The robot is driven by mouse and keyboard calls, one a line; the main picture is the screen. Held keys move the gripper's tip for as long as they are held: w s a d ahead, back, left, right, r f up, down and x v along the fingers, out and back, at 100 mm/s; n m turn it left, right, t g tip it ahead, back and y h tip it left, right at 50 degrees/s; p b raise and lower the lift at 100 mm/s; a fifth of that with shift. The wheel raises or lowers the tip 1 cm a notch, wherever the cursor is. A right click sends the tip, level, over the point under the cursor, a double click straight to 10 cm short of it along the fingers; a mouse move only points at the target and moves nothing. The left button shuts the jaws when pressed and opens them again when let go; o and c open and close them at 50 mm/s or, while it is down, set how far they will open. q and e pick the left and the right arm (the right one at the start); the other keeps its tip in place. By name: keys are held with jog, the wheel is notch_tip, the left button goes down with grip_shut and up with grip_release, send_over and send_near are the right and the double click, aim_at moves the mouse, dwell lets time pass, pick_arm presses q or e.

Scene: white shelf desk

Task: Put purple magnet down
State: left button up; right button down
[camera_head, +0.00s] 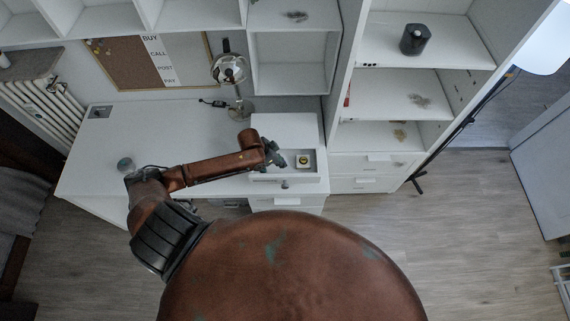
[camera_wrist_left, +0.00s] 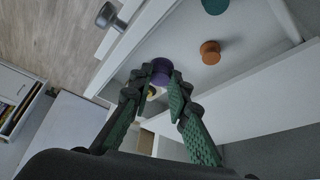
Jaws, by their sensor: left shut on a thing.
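My left gripper (camera_head: 274,154) reaches in from the left over the desk, at the small white drawer unit (camera_head: 285,125). In the left wrist view, the green-padded fingers of the gripper (camera_wrist_left: 160,82) are shut on the round purple magnet (camera_wrist_left: 161,68), held at their tips. An orange magnet (camera_wrist_left: 210,52) and a dark green magnet (camera_wrist_left: 215,5) are on the pale surface beyond it. Whether the purple magnet touches that surface cannot be told. In the head view the purple magnet is not clearly visible. My right gripper is not in view.
A yellow and dark item (camera_head: 304,160) lies in the unit's open tray, right of the gripper. A lamp (camera_head: 232,75) stands behind on the desk (camera_head: 150,125). Shelves (camera_head: 400,90) rise at the right, with a black object (camera_head: 415,39). The desk's middle is mostly clear.

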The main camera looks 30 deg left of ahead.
aim_at(285, 169)
pick_arm(q)
jog(key=shift+w+d+f, duration=0.2)
jog(key=shift+w+f, duration=0.3)
jog(key=shift+f, duration=0.1)
jog(key=shift+w+d+f, duration=0.2)
jog(key=shift+w+f, duration=0.3)
jog(key=shift+f, duration=0.05)
jog(key=shift+w+f, duration=0.1)
jog(key=shift+f, duration=1.7)
jog(key=shift+c, duration=0.3)
jog(key=o, duration=0.8)
jog(key=shift+o, duration=0.4)
jog(key=shift+r, duration=0.1)
jog(key=v, duration=1.2)
jog(key=shift+d, duration=0.1)
